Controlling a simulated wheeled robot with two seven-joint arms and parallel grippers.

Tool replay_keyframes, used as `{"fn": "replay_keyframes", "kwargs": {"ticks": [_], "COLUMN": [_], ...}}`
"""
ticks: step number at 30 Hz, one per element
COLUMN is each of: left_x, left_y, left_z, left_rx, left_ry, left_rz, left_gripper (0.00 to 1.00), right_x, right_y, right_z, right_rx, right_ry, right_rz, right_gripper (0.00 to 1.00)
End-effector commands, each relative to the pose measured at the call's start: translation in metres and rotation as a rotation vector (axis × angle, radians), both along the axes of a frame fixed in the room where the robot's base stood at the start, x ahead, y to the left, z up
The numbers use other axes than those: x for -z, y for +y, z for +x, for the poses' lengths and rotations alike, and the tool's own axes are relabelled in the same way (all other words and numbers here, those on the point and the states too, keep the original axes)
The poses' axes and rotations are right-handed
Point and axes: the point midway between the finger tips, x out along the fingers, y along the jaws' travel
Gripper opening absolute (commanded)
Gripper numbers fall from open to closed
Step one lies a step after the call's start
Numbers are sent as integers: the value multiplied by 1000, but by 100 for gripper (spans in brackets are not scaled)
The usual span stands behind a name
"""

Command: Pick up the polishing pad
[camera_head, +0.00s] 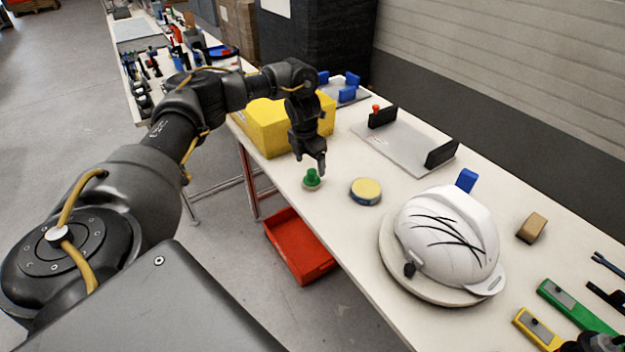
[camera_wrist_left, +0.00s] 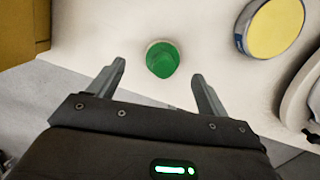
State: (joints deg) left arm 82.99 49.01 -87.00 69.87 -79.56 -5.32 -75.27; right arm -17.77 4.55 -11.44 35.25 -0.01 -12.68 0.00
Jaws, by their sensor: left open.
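A small green knob on a pale round base (camera_head: 312,178), which looks like the polishing pad, stands on the white table near its front edge. It also shows in the left wrist view (camera_wrist_left: 162,60). My left gripper (camera_head: 314,166) points down just above it, open and empty. In the left wrist view the two fingers (camera_wrist_left: 158,72) are spread to either side of the green knob and seem not to touch it. A round tin with a yellow top and blue rim (camera_head: 366,191) lies to the right; it also shows in the wrist view (camera_wrist_left: 275,28).
A white scratched helmet (camera_head: 447,240) sits on a round board to the right. A yellow box (camera_head: 268,128) stands close behind my left gripper. A grey plate with black brackets (camera_head: 405,148) lies farther back. A red bin (camera_head: 297,247) is below the table.

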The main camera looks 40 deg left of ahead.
Motion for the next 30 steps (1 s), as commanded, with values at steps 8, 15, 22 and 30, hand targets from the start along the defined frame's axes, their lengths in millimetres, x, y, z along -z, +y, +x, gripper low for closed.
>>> {"fn": "replay_keyframes", "kwargs": {"ticks": [8, 15, 22, 30], "left_x": [10, 43, 59, 59], "left_y": [-2, -6, -6, -6], "left_z": [2, 3, 6, 6], "left_rx": [3, 1, 1, 2], "left_ry": [2, 4, 1, 1], "left_rz": [1, 0, -1, -1], "left_gripper": [78, 78, 78, 65], "right_x": [-4, -17, -18, -18], "right_y": [2, 2, 2, 1], "right_z": [17, 13, 11, 11], "right_rx": [0, 0, 0, -1], "right_ry": [-24, -19, -17, -16], "right_rz": [3, 3, 3, 1], "right_gripper": [36, 36, 36, 36]}}
